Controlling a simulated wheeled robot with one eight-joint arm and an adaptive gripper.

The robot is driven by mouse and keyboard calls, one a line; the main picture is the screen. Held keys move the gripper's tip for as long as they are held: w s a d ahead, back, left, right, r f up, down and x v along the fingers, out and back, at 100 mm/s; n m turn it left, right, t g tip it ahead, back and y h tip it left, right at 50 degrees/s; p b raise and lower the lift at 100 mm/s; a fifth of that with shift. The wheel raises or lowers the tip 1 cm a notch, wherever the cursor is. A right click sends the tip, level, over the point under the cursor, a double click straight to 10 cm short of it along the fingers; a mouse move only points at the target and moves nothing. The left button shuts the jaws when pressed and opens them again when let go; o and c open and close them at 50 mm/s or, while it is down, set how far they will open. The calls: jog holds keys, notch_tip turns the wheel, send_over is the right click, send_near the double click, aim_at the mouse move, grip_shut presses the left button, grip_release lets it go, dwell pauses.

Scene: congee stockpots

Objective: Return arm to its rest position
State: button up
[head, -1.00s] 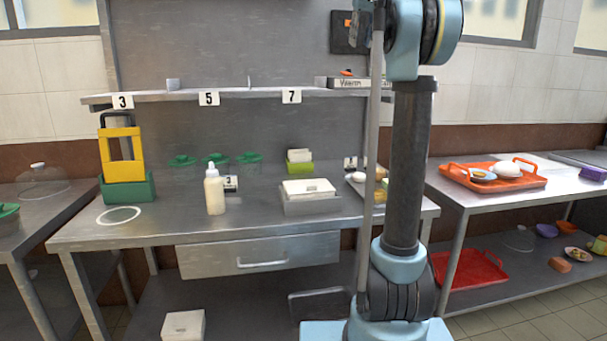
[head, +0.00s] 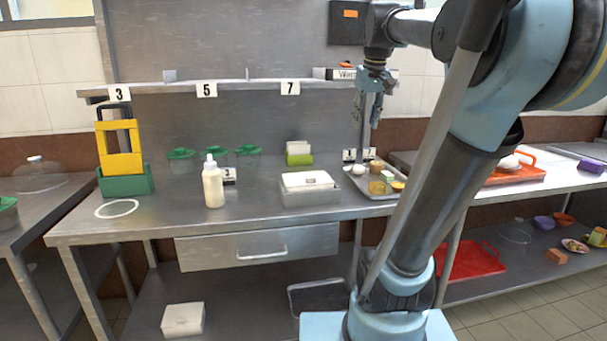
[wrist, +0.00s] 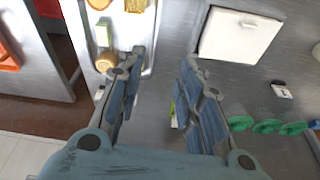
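My gripper (head: 371,108) hangs in the air in the head view, pointing down above the back right of the steel table (head: 120,230). In the wrist view my gripper (wrist: 158,75) has its two fingers spread apart with nothing between them. My arm reaches up from the right and bends over toward the table. Beneath the gripper is a grey tray (head: 378,193) holding several small food pieces; the tray also shows in the wrist view (wrist: 148,30), left of the fingers.
A white-lidded container (head: 308,190), a squeeze bottle (head: 213,185) and a yellow and green stand (head: 122,160) are on the table. A numbered shelf (head: 240,92) runs behind. An orange tray (head: 525,177) lies on the right-hand counter. The table's front left is mostly clear.

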jog(key=s+f, duration=0.6)
jog(key=f, duration=0.5)
jog(key=s+f, duration=0.7)
jog(key=f, duration=0.3)
jog(key=s+f+m+g, duration=0.1)
jog(key=s+f, duration=0.6)
jog(key=f, duration=0.4)
jog(key=shift+s+f, duration=0.25)
jog(key=shift+f, duration=0.1)
jog(key=shift+d, duration=0.1)
jog(key=shift+w+f, duration=0.2)
jog(key=shift+w, duration=0.3)
